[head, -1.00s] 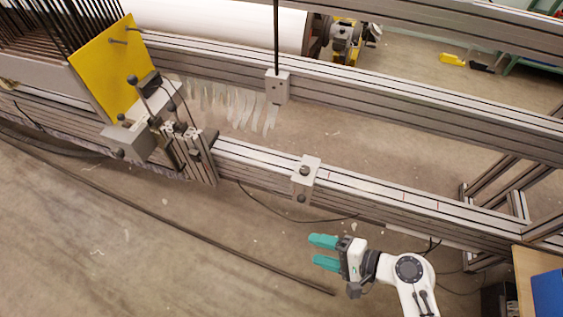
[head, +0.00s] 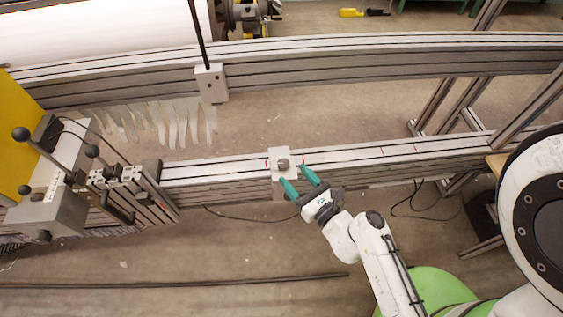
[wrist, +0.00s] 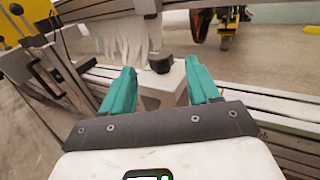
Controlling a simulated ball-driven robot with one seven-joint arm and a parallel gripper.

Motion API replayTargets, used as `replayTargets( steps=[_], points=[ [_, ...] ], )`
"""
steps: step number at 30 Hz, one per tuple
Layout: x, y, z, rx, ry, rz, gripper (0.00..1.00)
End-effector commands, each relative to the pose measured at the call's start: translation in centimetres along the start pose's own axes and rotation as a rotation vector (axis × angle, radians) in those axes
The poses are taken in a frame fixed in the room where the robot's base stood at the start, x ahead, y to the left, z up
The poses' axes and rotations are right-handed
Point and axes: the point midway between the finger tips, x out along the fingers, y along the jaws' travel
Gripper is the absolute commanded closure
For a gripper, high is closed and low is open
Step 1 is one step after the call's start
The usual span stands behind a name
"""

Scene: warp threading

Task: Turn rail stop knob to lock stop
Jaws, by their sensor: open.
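The rail stop (head: 275,155) is a pale block clamped on the front aluminium rail (head: 350,157). Its dark knob (head: 283,163) sits on top, and in the wrist view the knob (wrist: 161,62) stands beyond my fingertips, roughly between them. The stop's pale body (wrist: 160,88) also shows between the fingers. My gripper (head: 296,176) has teal fingers, spread and empty, at the near right side of the stop. In the wrist view my gripper (wrist: 160,78) frames the block. Whether a finger touches the block I cannot tell. The block's front face is partly hidden by a finger.
A carriage with ball-ended levers (head: 60,185) and a yellow plate (head: 15,130) stands on the rail at left. A second block with a rod (head: 211,83) sits on the rear rail. White strips (head: 165,125) hang between the rails. The rail right of the stop is clear.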

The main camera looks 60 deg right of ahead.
Motion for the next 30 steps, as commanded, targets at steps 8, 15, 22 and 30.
replayTargets(
  steps=[8, 15, 22, 30],
  points=[
    [4.6, 0.1, 0.1, -0.002, -0.002, 0.003, 0.39],
    [6.0, 0.1, 0.0, -0.002, 0.000, 0.002, 0.39],
    [6.0, 0.1, 0.0, -0.002, 0.000, 0.002, 0.39],
    [6.0, 0.1, 0.0, -0.002, 0.000, 0.002, 0.62]
  ],
)
